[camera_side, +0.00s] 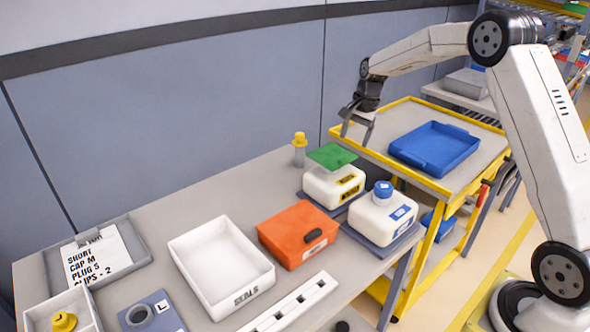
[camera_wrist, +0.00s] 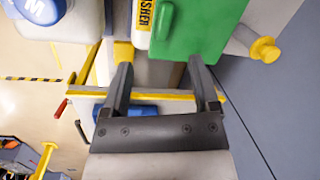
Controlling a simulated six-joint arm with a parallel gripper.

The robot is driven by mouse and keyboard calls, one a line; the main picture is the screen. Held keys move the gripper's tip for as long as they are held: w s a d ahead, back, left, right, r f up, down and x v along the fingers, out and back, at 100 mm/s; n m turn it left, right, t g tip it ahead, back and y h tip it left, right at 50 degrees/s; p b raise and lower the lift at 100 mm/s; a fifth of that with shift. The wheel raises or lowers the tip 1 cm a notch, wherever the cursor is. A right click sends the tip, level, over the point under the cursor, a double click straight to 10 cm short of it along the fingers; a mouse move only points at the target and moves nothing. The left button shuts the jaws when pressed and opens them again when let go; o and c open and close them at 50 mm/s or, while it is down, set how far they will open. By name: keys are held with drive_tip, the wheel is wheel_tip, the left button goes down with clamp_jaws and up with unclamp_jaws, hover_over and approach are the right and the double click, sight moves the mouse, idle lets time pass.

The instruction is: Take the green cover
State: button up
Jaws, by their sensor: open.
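The green cover (camera_side: 332,156) is a flat square plate lying on top of a white container (camera_side: 333,186) with a yellow label, at the back right of the grey table. In the wrist view the green cover (camera_wrist: 187,28) fills the upper middle, beyond the fingertips. My gripper (camera_side: 358,127) is open and empty, above and to the right of the cover, near the yellow cart's corner. In the wrist view my gripper (camera_wrist: 159,72) has its fingers spread, with a gap between them and the cover.
A white container with a blue cap (camera_side: 382,205) stands close in front. A yellow-capped bottle (camera_side: 299,149) stands just behind left. An orange box (camera_side: 298,234) and a white tray (camera_side: 219,264) lie further left. A blue tray (camera_side: 434,148) sits on the cart.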

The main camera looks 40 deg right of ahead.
sight(350, 153)
drive_tip(key=shift+w+a+f, duration=0.15)
drive_tip(key=shift+a+f, duration=0.05)
drive_tip(key=shift+f, duration=1.25)
drive_tip(key=shift+w+a+f, duration=0.1)
drive_tip(key=shift+a+f, duration=0.05)
drive_tip(key=shift+f, duration=1.25)
clamp_jaws()
